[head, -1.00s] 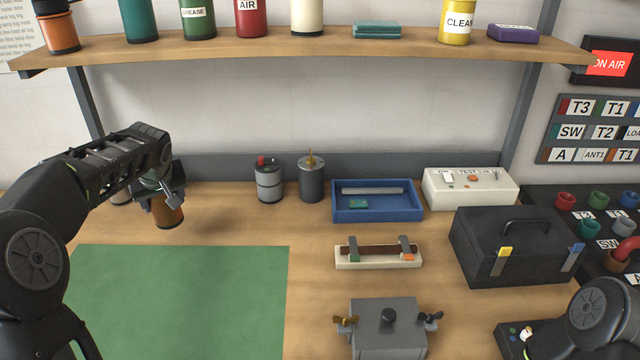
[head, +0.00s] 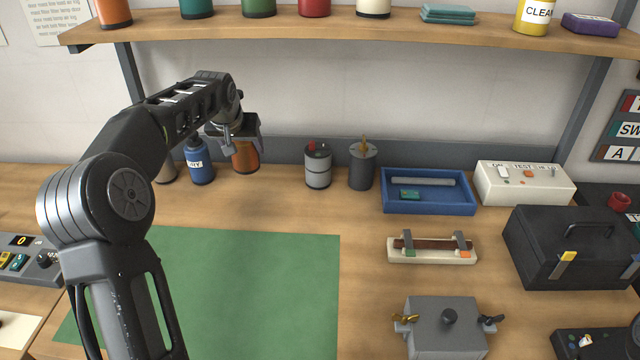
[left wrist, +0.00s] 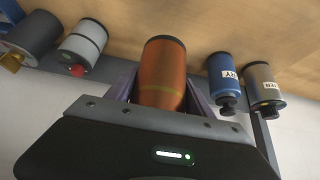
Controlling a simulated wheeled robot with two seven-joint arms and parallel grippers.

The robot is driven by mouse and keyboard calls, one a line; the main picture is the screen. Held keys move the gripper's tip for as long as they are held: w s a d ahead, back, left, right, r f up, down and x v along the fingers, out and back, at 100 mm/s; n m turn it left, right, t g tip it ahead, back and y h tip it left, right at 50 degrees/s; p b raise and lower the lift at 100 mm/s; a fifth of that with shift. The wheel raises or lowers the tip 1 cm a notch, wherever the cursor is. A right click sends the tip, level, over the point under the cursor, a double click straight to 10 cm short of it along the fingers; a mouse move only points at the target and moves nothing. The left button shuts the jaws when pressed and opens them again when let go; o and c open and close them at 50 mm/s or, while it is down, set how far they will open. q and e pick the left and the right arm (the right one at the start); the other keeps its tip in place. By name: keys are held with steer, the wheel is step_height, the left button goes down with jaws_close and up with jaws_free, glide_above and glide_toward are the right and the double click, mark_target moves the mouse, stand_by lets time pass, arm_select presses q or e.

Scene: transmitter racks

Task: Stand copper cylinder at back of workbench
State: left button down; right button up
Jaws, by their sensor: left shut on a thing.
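The copper cylinder (head: 246,158) is upright at the back left of the workbench (head: 270,205), with its upper part hidden by my left gripper (head: 238,137) in the head view. My left gripper is shut on it. The left wrist view shows the orange-brown copper cylinder (left wrist: 163,75) between the fingers (left wrist: 158,98), its dark-rimmed end toward the wood. I cannot tell whether its base touches the bench. My right gripper is not in view.
A blue bottle (head: 199,163) and a grey-brown can (head: 166,172) stand left of the cylinder. A grey-banded can (head: 317,167) and a dark can (head: 362,166) stand to its right with a gap. The green mat (head: 250,290) in front is clear.

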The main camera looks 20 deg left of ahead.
mark_target(247, 167)
arm_select(q)
steer(key=shift+f+p, duration=0.5)
steer(key=shift+f, duration=2.6)
steer(key=shift+f, duration=0.1)
step_height(247, 167, down, 3)
steer(key=shift+p, duration=0.35)
steer(key=shift+f, duration=0.25)
steer(key=shift+f, duration=0.2)
steer(key=shift+c, duration=1.9)
jaws_free()
steer(key=shift+r, duration=0.1)
